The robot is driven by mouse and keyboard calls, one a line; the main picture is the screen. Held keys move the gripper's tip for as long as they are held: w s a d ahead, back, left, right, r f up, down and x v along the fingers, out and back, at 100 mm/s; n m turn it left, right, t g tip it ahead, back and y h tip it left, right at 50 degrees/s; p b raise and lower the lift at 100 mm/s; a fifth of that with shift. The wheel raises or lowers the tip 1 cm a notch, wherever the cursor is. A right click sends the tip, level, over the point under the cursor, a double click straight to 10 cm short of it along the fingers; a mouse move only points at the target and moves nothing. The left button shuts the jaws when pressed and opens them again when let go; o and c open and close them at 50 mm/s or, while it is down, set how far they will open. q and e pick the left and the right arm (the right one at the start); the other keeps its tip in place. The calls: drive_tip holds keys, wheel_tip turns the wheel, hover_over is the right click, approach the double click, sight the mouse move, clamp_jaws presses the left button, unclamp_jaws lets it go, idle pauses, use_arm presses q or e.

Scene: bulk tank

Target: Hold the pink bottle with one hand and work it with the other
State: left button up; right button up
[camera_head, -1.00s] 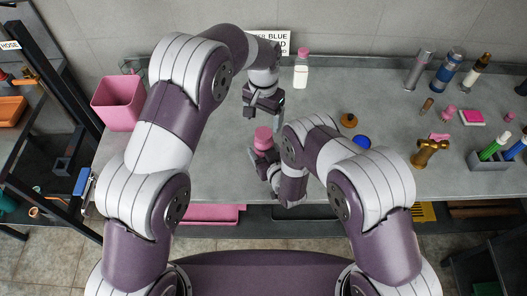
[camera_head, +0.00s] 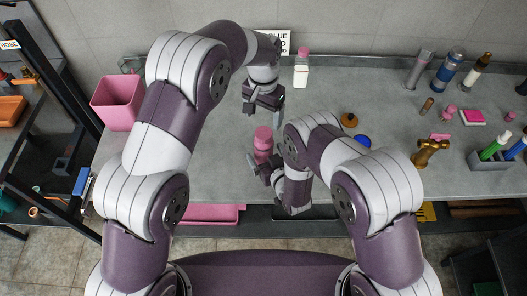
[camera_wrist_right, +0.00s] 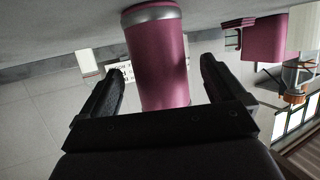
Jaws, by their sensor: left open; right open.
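The pink bottle (camera_head: 263,143) stands upright on the grey bench near its front edge. In the right wrist view it shows upside down as a pink cylinder with a silver band (camera_wrist_right: 160,60). My right gripper (camera_head: 264,169) is open, low at the near side of the bottle. In its wrist view the bottle appears between the two spread fingers (camera_wrist_right: 162,80), with a gap on each side. My left gripper (camera_head: 265,109) is open and empty, behind and above the bottle.
A white bottle with a pink cap (camera_head: 301,72) stands at the back, near a sign (camera_head: 285,41). A pink bin (camera_head: 118,103) is at the left. A brown-knobbed item (camera_head: 349,120), a blue cap (camera_head: 363,141) and a brass fitting (camera_head: 428,153) lie to the right.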

drive_tip(key=v, duration=1)
drive_tip(key=shift+b, duration=0.4)
drive_tip(key=shift+d, duration=0.1)
